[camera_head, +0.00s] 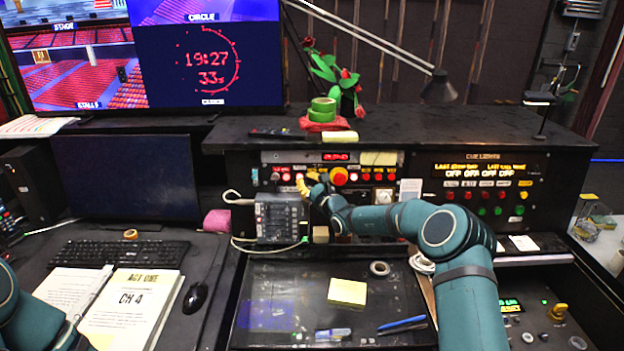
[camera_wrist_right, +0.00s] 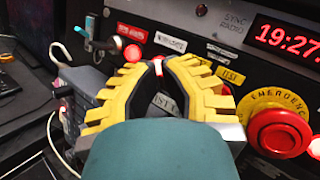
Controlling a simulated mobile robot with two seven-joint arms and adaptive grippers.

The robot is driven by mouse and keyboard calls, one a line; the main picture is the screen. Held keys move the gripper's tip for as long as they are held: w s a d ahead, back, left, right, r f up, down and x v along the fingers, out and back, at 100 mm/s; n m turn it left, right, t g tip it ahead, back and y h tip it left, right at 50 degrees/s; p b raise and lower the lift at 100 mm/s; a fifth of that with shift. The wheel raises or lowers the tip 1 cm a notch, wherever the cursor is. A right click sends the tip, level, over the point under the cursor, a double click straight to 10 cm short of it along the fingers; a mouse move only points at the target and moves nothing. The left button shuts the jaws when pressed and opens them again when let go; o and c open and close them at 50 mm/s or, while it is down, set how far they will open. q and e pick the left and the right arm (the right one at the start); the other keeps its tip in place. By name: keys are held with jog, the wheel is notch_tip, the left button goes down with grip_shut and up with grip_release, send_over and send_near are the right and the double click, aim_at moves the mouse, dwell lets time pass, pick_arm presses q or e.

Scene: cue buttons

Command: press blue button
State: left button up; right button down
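My right gripper (camera_head: 304,184) is in front of the left part of the central control panel (camera_head: 345,158), among its row of small buttons. In the right wrist view its two yellow fingers (camera_wrist_right: 160,66) lean together with their tips almost meeting, and I see nothing held. The fingertips cover part of the panel. A lit red button (camera_wrist_right: 133,54) shows just left of the tips, and a big red emergency button (camera_wrist_right: 281,131) is at the right. I cannot make out a blue button in either view; it may be hidden or too small. My left gripper is out of view.
A dark grey box (camera_head: 280,218) with cables stands below and left of the right gripper. The right panel (camera_head: 485,187) has red, green and yellow buttons. A lamp (camera_head: 438,88) hangs above the shelf. A yellow note pad (camera_head: 347,292) lies on the desk.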

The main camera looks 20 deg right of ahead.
jog(key=shift+w+d+f+b, duration=0.1)
jog(key=shift+w+b, duration=0.2)
jog(key=shift+w, duration=0.05)
dwell(0.5)
jog(key=shift+s, duration=0.1)
jog(key=shift+s+a, duration=0.2)
jog(key=shift+s, duration=0.45)
dwell(0.3)
jog(key=s, duration=0.1)
jog(key=s+a+p, duration=0.1)
jog(key=s, duration=0.1)
jog(key=s+r, duration=0.1)
jog(key=shift+s+a+p, duration=0.15)
jog(key=shift+s+p, duration=0.15)
jog(key=shift+s, duration=0.1)
dwell(0.5)
